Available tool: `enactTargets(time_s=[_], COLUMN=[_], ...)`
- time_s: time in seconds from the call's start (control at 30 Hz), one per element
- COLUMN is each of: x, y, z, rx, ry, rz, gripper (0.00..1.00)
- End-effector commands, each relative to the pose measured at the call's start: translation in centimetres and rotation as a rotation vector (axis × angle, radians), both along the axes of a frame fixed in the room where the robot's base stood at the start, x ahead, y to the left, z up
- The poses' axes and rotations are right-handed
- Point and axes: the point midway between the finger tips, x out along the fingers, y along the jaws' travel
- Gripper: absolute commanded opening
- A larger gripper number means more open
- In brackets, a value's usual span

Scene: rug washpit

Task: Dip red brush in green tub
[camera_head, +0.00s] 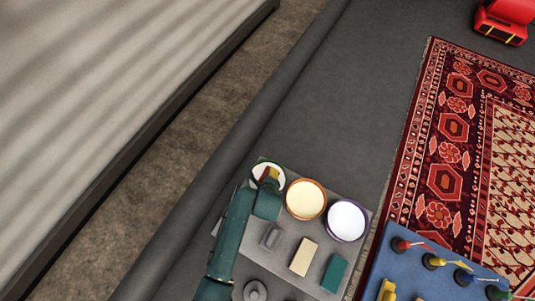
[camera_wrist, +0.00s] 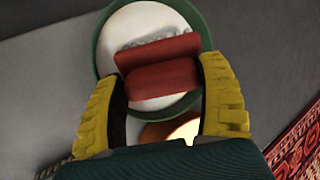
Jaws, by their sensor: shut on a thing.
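The red brush (camera_wrist: 160,72) is between the two yellow fingers of my gripper (camera_wrist: 163,98) in the wrist view. My gripper is shut on it. The green tub (camera_wrist: 98,52) has a green rim and white contents, and lies directly below the brush in that view. Pale bristles or foam show along the brush's far edge. In the head view the green tub (camera_head: 252,177) is at the far left corner of a grey board, with my gripper (camera_head: 270,174) over it. Whether the brush touches the contents cannot be told.
An orange-rimmed tub (camera_head: 306,199) and a purple-rimmed tub (camera_head: 346,221) stand right of the green tub. A tan block (camera_head: 303,257) and a teal block (camera_head: 336,274) lie on the grey board (camera_head: 284,246). A patterned rug (camera_head: 450,150) and blue tray (camera_head: 400,263) are at right.

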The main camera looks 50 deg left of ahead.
Motion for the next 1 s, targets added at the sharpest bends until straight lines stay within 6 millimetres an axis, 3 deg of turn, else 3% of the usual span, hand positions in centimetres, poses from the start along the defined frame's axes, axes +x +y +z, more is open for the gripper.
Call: enactTargets(time_s=[1.0], x=[-0.1], y=[0.0], z=[9.9], rx=[0.0], ry=[0.002], rz=[0.0], gripper=[0.44])
